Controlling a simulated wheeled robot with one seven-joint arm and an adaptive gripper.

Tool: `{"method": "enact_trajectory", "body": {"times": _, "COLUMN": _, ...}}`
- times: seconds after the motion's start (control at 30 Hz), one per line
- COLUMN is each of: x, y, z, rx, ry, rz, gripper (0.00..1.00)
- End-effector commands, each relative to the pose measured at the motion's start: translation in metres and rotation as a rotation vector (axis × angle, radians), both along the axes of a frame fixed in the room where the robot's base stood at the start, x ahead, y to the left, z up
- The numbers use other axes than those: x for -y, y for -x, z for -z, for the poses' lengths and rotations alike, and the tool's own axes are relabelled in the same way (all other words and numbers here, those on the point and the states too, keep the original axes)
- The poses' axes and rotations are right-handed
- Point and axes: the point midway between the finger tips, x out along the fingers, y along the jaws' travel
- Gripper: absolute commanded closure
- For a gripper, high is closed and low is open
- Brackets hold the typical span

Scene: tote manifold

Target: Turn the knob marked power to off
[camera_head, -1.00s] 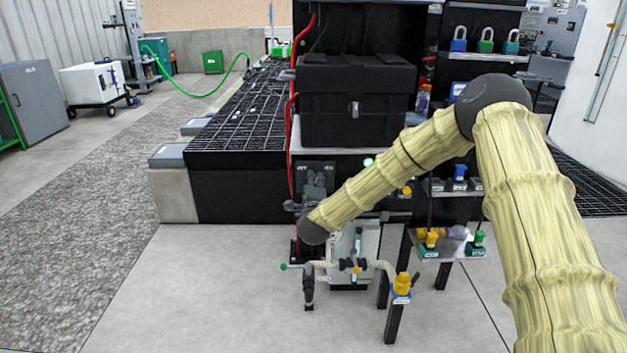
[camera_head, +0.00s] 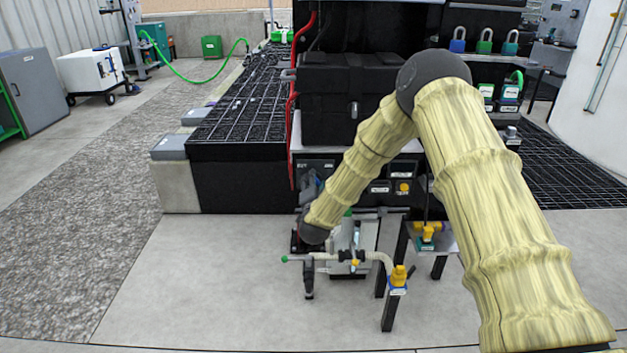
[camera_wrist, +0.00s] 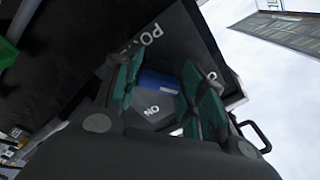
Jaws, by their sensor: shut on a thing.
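In the wrist view, a blue knob (camera_wrist: 158,81) stands on a dark panel (camera_wrist: 160,50) with white lettering. Part of the label reads "PO", the rest being covered by a finger; "ON" shows upside down below the knob. My gripper (camera_wrist: 160,87) has its teal finger pads on both sides of the knob and is shut on it.
A black case (camera_head: 330,100) sits above the panel. Below my gripper is a pipe stand (camera_head: 345,258) with a yellow fitting (camera_head: 399,277). A yellow knob (camera_head: 403,187) is right of my forearm.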

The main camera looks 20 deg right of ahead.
Motion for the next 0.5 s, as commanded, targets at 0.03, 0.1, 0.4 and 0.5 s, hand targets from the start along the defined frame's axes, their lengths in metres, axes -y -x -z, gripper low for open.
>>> {"method": "enact_trajectory", "body": {"times": 0.03, "x": -0.0005, "y": 0.0007, "z": 0.0002, "rx": -0.011, "ry": 0.027, "rz": -0.002, "gripper": 0.83}}
{"method": "enact_trajectory", "body": {"times": 0.1, "x": -0.0008, "y": 0.0007, "z": 0.0007, "rx": -0.02, "ry": 0.062, "rz": -0.002, "gripper": 0.83}}
{"method": "enact_trajectory", "body": {"times": 0.4, "x": 0.0001, "y": 0.0009, "z": 0.0023, "rx": -0.045, "ry": 0.145, "rz": -0.002, "gripper": 0.83}}
{"method": "enact_trajectory", "body": {"times": 0.5, "x": 0.0001, "y": 0.0009, "z": 0.0027, "rx": -0.047, "ry": 0.155, "rz": -0.002, "gripper": 0.83}}
